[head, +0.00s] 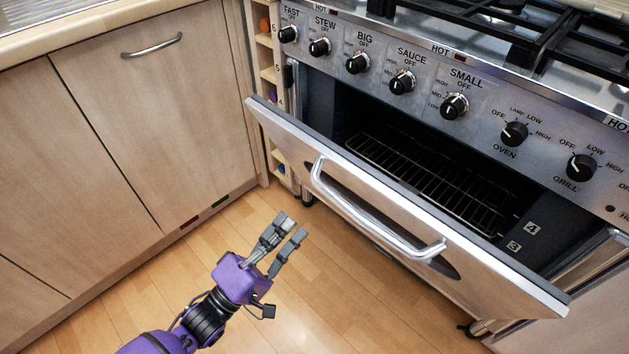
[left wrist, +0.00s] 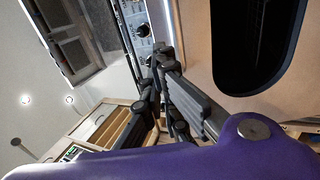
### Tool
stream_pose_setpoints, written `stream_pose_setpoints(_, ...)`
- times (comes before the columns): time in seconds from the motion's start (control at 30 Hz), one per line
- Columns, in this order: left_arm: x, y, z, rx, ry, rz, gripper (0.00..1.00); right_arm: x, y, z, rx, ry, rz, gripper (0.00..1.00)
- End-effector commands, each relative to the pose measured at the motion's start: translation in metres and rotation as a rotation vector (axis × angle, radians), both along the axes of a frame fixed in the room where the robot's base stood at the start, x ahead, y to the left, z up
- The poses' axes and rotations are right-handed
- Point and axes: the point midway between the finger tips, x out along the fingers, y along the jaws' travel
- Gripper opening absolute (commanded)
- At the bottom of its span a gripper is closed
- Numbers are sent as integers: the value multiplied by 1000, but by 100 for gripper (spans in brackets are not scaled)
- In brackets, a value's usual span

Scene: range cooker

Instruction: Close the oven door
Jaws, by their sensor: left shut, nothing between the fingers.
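The oven door (head: 400,215) is partly open in the head view, tilted outward from the cooker with its top edge away from the oven opening. A silver bar handle (head: 370,215) runs along its front face. Behind the door, the dark oven cavity (head: 365,115) and a wire rack (head: 430,180) show. My left gripper (head: 290,229) is shut and empty, over the floor to the left of the door and apart from the handle. In the left wrist view, its dark fingers (left wrist: 180,95) lie before a pale surface with a dark rounded area, which I cannot identify surely.
Wooden cabinets (head: 160,110) stand along the left, with a narrow shelf rack (head: 268,75) beside the cooker. Control knobs (head: 403,81) line the panel above the oven, and the hob (head: 540,30) is on top. Wooden floor (head: 300,300) is clear in front of the door.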

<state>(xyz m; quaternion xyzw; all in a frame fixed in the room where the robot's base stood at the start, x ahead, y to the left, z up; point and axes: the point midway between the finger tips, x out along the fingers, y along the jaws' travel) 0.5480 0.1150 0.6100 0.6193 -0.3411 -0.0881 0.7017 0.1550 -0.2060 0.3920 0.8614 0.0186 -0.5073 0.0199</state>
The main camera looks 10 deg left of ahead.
Motion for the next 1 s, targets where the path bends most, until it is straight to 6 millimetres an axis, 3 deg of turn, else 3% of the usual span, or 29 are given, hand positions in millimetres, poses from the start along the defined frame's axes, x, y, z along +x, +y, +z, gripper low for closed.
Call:
stream_pose_setpoints(0.17,16,-13,9,-5,-3,-2,0,-1,0,-3,0,2,0,0)
stream_pose_setpoints(0.6,84,-61,40,-3,-2,0,0,-3,0,-15,-1,12,2,0)
stream_pose_setpoints(0.8,100,-73,48,-2,0,1,0,-4,0,-19,-1,15,2,0)
stream_pose_setpoints(1.0,103,-75,50,0,2,1,0,-4,0,-19,0,16,2,0)
